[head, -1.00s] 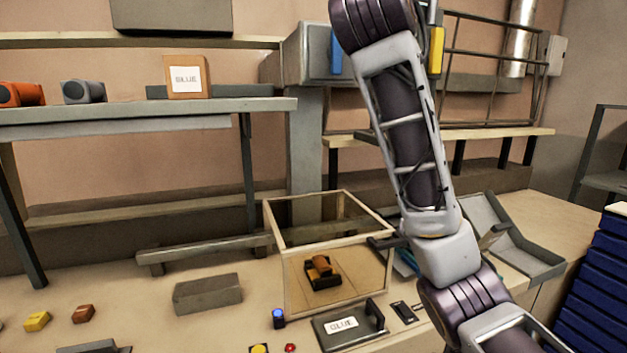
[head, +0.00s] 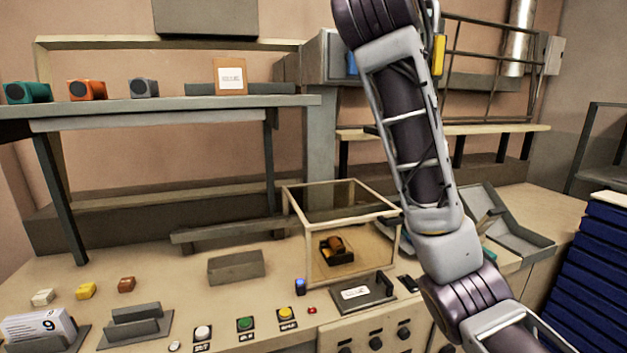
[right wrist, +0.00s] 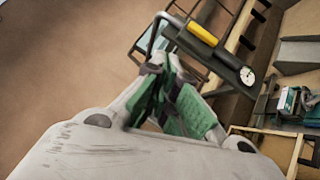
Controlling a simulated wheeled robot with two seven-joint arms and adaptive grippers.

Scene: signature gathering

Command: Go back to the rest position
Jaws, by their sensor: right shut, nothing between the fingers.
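My right arm rises across the right half of the head view, in front of the bench; its gripper is out of that picture. In the right wrist view my right gripper (right wrist: 168,95) is shut, with nothing between its green-padded fingers. It is in the air, in front of the brown wall and a rack, apart from the things on the bench. My left gripper is in neither view.
A glass-sided box (head: 340,215) holding a dark and orange item stands on the bench beside my right arm. A grey tray (head: 510,240) lies behind the arm. Several buttons (head: 245,323) line the front edge. Blue drawers (head: 600,270) stand at the right.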

